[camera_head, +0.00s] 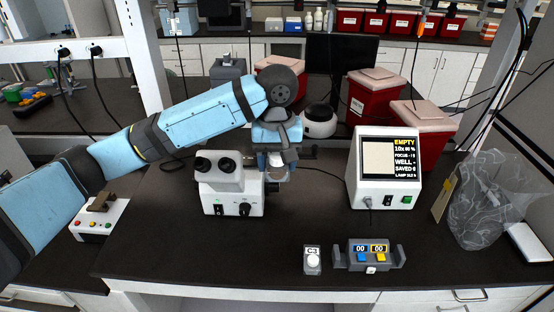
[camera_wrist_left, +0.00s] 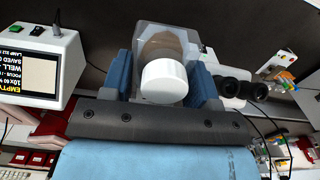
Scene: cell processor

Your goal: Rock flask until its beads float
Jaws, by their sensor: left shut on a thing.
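My left gripper (camera_head: 278,158) reaches in from the left and is over the back right part of the microscope (camera_head: 234,187). In the left wrist view its two blue fingers (camera_wrist_left: 164,85) are on either side of a flask (camera_wrist_left: 150,47) and shut on it. The flask is clear, with a white cap (camera_wrist_left: 164,82) facing the camera and a tan patch showing through its body. In the head view only a small pale part of the flask shows below the gripper. I cannot make out the beads. My right gripper is not in view.
A monitor box reading EMPTY (camera_head: 384,170) stands to the right. A small C3 device (camera_head: 312,260) and a two-display counter (camera_head: 369,255) stand at the front. Red bins (camera_head: 373,98) stand behind. A clear bag (camera_head: 490,200) is at far right.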

